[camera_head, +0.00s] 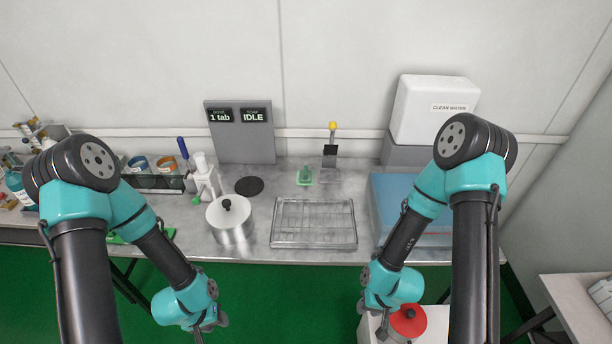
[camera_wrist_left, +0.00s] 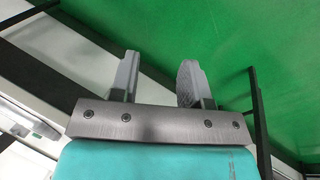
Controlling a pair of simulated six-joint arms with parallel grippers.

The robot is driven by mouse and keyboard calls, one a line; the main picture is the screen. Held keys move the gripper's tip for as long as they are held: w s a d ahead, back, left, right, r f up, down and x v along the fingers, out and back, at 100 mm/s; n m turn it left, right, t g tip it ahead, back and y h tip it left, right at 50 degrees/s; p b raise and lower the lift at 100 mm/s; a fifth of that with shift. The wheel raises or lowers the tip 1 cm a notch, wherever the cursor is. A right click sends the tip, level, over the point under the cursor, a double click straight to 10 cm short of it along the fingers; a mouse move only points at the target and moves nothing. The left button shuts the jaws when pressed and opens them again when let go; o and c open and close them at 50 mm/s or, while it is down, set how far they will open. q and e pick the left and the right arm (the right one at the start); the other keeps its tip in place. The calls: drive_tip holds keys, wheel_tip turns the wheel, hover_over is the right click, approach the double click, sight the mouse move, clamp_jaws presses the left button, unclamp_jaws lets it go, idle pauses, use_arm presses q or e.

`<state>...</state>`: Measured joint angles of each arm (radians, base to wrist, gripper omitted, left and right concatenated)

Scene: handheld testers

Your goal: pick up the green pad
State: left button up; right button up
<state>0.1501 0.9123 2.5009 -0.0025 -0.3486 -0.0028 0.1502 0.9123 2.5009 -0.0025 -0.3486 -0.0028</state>
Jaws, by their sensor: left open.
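A small green pad-like item (camera_head: 304,178) with a raised green part lies on the grey bench, behind the wire rack. A flat green piece (camera_head: 118,239) also shows near the bench's front edge at the left, partly hidden by my left arm; I cannot tell for sure which is the green pad. My left gripper (camera_head: 207,328) hangs low in front of the bench, well away from both. In the left wrist view its two fingers (camera_wrist_left: 158,80) are apart with nothing between them. My right gripper (camera_head: 382,328) hangs near a red round item; its fingers are not clear.
The wire rack (camera_head: 314,222), a white lidded pot (camera_head: 230,221) and a black disc (camera_head: 249,186) stand mid-bench. A yellow-topped stand (camera_head: 331,150) is beside the small green item. A blue-topped box (camera_head: 400,190) is at the right. The red round item (camera_head: 408,321) sits on a white surface.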

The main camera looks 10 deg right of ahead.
use_arm(q)
drive_tip(key=shift+o, duration=0.4)
drive_tip(key=o, duration=1)
